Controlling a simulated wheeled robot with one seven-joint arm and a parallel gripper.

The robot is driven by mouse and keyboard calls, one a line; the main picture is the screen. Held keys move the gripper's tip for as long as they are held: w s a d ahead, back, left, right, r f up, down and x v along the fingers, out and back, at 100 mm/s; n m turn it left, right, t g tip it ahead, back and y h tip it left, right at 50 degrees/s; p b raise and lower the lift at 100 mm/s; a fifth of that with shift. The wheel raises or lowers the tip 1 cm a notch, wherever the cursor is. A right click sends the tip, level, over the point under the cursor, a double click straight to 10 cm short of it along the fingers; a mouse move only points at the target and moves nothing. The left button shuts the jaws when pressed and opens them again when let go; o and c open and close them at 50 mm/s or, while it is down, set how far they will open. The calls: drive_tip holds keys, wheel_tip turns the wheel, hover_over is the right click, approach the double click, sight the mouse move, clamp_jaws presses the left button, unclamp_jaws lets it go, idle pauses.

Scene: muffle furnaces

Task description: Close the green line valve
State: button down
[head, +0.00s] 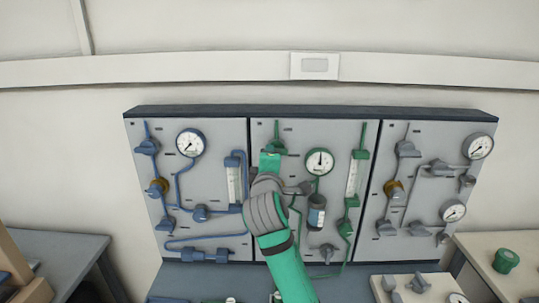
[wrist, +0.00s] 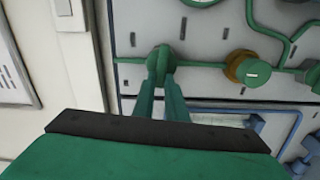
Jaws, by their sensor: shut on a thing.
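The green line valve (head: 278,147) is at the upper left of the middle panel, on a vertical green pipe. My gripper (head: 270,158) reaches up to it from below, and my arm covers the pipe beneath it. In the wrist view the valve's green handle (wrist: 160,62) sits between the tips of my two green fingers (wrist: 160,80), which are shut on it. The handle appears to lie across the pipe. The fingers hide part of it.
The blue panel (head: 217,130) is on the left and the grey panel (head: 435,130) on the right. A round gauge (head: 320,162) and a dark cylinder (head: 316,214) are right of my arm. A brass regulator (wrist: 245,68) is on the same green pipe.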

drive_tip(key=shift+a+f+n, duration=0.1)
drive_tip(key=shift+f+n, duration=0.05)
drive_tip(key=shift+n, duration=0.45)
drive_tip(key=c, duration=1.8)
unclamp_jaws()
drive_tip(key=s, duration=1.1)
